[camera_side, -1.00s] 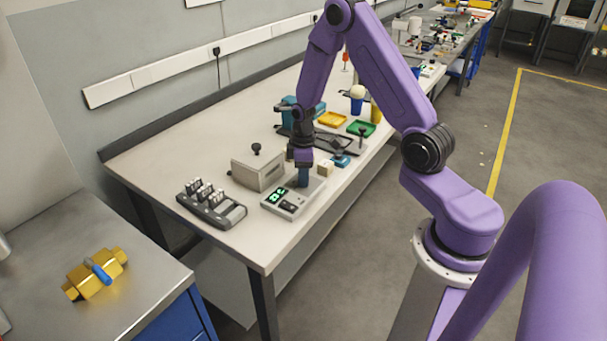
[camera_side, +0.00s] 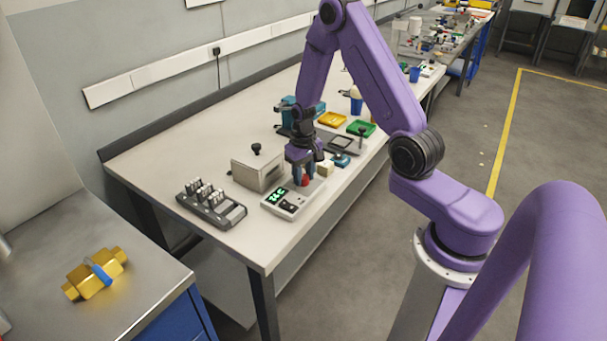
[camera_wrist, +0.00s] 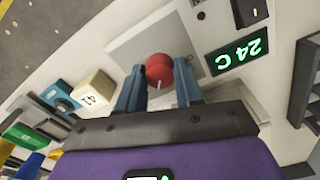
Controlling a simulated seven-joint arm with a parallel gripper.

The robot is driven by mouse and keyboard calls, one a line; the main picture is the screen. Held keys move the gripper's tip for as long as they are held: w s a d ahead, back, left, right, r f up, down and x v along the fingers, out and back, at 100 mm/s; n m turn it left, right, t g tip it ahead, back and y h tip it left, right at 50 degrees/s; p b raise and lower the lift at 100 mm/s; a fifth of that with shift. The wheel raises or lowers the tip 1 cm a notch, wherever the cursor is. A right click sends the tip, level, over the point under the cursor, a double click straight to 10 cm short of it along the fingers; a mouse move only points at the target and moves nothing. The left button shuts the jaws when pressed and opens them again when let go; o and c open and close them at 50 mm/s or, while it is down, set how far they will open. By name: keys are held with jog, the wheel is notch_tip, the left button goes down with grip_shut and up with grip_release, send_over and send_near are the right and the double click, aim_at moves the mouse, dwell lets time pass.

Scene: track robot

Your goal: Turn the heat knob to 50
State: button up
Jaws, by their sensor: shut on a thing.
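The heater unit (camera_side: 283,204) is a low pale box near the front edge of the bench. Its green-lit display (camera_wrist: 237,54) reads 24 C, upside down in the wrist view. A red round knob (camera_wrist: 159,70) with a small white mark sits over the unit's grey plate (camera_wrist: 135,42); it also shows in the side view (camera_side: 305,182). My gripper (camera_side: 302,177) points down over the unit. Its two blue fingers are on either side of the red knob, shut on it. A small dark control (camera_wrist: 201,15) is on the panel near the display.
A beige box with a black knob (camera_side: 257,173) stands close behind the unit. A dark rack (camera_side: 212,207) is to its left. A cream block (camera_wrist: 92,90) and a blue device (camera_wrist: 60,96) lie close by. The bench's near left corner is clear.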

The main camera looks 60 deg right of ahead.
aim_at(304, 177)
jog(key=m, duration=0.4)
jog(key=shift+m, duration=1.9)
jog(key=o, duration=1)
jog(key=shift+o, duration=0.2)
notch_tip(304, 177, up, 18)
jog(key=shift+f, duration=0.25)
